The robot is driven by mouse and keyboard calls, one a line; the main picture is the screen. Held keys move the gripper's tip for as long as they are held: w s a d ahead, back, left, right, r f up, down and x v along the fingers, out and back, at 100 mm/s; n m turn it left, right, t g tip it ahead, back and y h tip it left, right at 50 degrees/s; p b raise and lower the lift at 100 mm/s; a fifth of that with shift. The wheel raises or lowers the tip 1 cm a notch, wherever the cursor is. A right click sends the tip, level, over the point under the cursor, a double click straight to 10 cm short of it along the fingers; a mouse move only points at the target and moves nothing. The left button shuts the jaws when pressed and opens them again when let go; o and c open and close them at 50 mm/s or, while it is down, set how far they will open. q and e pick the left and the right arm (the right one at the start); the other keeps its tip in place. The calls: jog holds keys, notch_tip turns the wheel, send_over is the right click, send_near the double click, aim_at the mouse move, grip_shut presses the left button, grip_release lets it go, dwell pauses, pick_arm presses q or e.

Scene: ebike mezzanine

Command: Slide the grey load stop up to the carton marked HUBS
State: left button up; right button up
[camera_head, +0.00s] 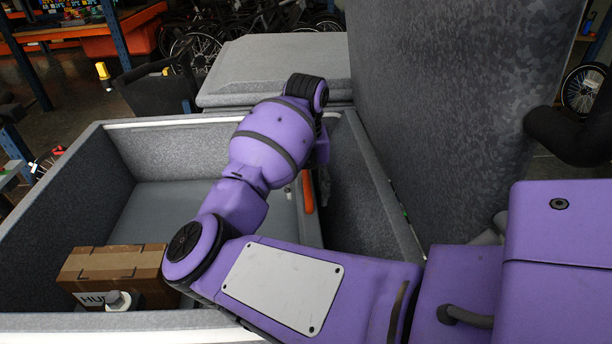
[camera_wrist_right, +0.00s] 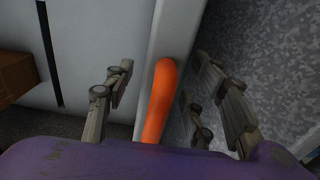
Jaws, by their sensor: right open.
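The carton marked HUBS (camera_head: 115,265), brown with a taped top, sits in the front left of a grey-lined box; its label is partly covered by a grey knob. Its brown side shows at the left of the right wrist view (camera_wrist_right: 15,75). The grey load stop (camera_wrist_right: 180,35) looks like a pale upright strip at the box's right side, with an orange grip (camera_wrist_right: 160,100) along it. The grip also shows in the head view (camera_head: 308,192). My right gripper (camera_wrist_right: 165,80) is open, its fingers either side of the grip; contact is unclear. My left gripper is out of view.
Bare pale floor (camera_wrist_right: 90,40) with a dark slot lies between carton and stop. The box's speckled grey wall (camera_wrist_right: 260,40) rises close to the right fingers. A tall grey panel (camera_head: 440,90) stands right of my arm. My right arm hides part of the box.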

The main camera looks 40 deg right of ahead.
jog(key=shift+f, duration=0.75)
grip_shut()
jog(key=c, duration=0.8)
grip_release()
jog(key=shift+c, duration=0.2)
jog(key=c, duration=0.4)
jog(key=shift+w+a, duration=0.55)
jog(key=shift+a, duration=0.3)
jog(key=shift+w+a, duration=0.55)
jog(key=shift+a, duration=0.35)
jog(key=shift+w+a, duration=0.55)
jog(key=shift+a, duration=0.3)
